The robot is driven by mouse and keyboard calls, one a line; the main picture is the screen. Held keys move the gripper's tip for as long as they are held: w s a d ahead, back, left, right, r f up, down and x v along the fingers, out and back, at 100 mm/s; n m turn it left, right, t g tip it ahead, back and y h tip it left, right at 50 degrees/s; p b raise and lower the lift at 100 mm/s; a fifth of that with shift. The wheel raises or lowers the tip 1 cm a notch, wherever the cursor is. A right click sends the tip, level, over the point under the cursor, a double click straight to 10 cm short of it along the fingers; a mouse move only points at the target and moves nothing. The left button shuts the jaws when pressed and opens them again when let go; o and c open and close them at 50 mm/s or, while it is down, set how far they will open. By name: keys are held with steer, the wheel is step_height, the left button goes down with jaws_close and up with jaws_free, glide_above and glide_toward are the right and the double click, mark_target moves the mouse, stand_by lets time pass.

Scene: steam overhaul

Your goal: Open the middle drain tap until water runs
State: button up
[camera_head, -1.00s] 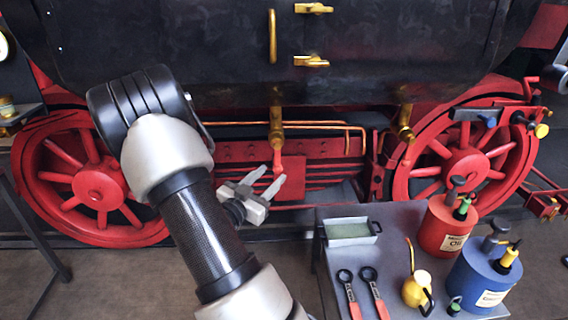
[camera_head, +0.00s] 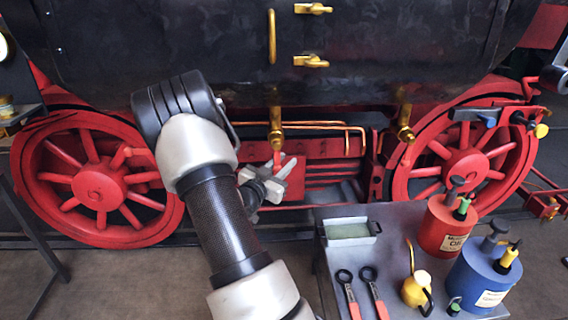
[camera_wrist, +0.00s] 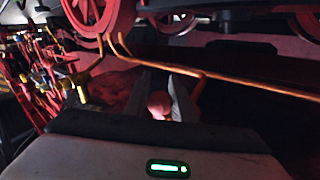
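The middle drain tap (camera_head: 276,132) is a brass tap hanging under the black boiler side, with a red lever (camera_head: 277,158) pointing down from it. My gripper (camera_head: 283,166) is at the lower end of this lever in the head view. In the wrist view, the rounded red lever end (camera_wrist: 159,104) shows between the two grey fingers of my gripper (camera_wrist: 165,90). The fingers are apart; I cannot tell whether they touch it. No water shows below the tap. Another brass tap (camera_head: 405,130) hangs further right.
Copper pipes (camera_head: 325,125) run close beside the tap. Red wheels (camera_head: 465,165) stand on both sides. A grey table (camera_head: 330,262) at lower right holds a tray (camera_head: 350,240), two red-handled tools (camera_head: 375,300), a yellow oiler (camera_head: 416,292), a red can (camera_head: 440,228) and a blue can (camera_head: 482,275).

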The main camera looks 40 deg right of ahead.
jaws_close()
